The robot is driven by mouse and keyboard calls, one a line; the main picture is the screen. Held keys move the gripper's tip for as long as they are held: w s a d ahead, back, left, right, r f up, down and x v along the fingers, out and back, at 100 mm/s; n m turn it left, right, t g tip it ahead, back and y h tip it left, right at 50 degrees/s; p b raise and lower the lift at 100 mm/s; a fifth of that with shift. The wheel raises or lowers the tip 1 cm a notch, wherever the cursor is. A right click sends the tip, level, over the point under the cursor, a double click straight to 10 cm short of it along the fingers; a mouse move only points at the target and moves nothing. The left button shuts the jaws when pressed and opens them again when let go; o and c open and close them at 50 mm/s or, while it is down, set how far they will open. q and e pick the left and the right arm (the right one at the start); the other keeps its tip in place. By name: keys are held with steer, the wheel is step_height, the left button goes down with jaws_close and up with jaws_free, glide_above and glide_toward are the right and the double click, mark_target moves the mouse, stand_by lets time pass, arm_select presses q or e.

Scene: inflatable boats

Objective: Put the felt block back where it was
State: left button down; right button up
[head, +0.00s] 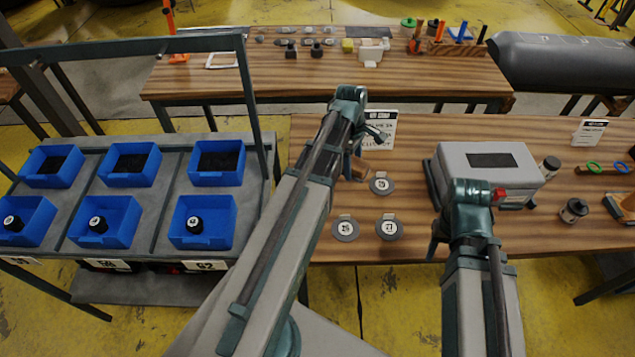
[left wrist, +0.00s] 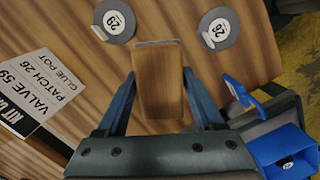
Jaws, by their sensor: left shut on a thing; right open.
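The felt block (head: 357,168) is brown like wood, with a thin grey layer along one edge in the left wrist view (left wrist: 159,82). My left gripper (head: 360,150) is shut on it, with one finger on each side in the left wrist view (left wrist: 162,95). The block is over the near table's left part, by the number patches; I cannot tell whether it touches the wood. My right gripper (head: 437,236) is open, low in front of the grey box; its fingers are mostly hidden by its own wrist.
Round patches (head: 345,228) lie near the block. A printed kit card (head: 380,132) stands behind it. A grey box (head: 512,178) sits to the right, with small pots (head: 573,210) beyond. Blue bins (head: 203,222) fill the left rack. A back table (head: 240,82) holds more parts.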

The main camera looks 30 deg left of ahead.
arm_select(q)
steer(key=shift+n, duration=0.6)
steer(key=d+f+b, duration=0.2)
steer(key=f, duration=0.1)
steer(key=d+f+b, duration=0.1)
steer(key=f, duration=0.1)
steer(key=shift+w+f+b, duration=0.15)
steer(key=shift+f+b, duration=0.1)
steer(key=shift+b, duration=0.1)
steer(key=shift+d+f, duration=0.25)
steer(key=shift+d, duration=0.15)
steer(key=a, duration=0.5)
steer(key=w+a+f+b, duration=0.1)
steer(key=a, duration=0.4)
steer(key=w+a, duration=0.1)
steer(key=a, duration=0.4)
steer(key=shift+f+b, duration=0.15)
steer(key=shift+b, duration=0.25)
steer(key=f+b, duration=0.2)
steer(key=a+f+b, duration=0.1)
steer(key=b, duration=0.1)
steer(key=shift+f, duration=0.4)
steer(key=shift+r, duration=0.15)
arm_select(e)
step_height(320, 180, down, 11)
arm_select(q)
jaws_free()
arm_select(e)
steer(key=shift+f, duration=0.1)
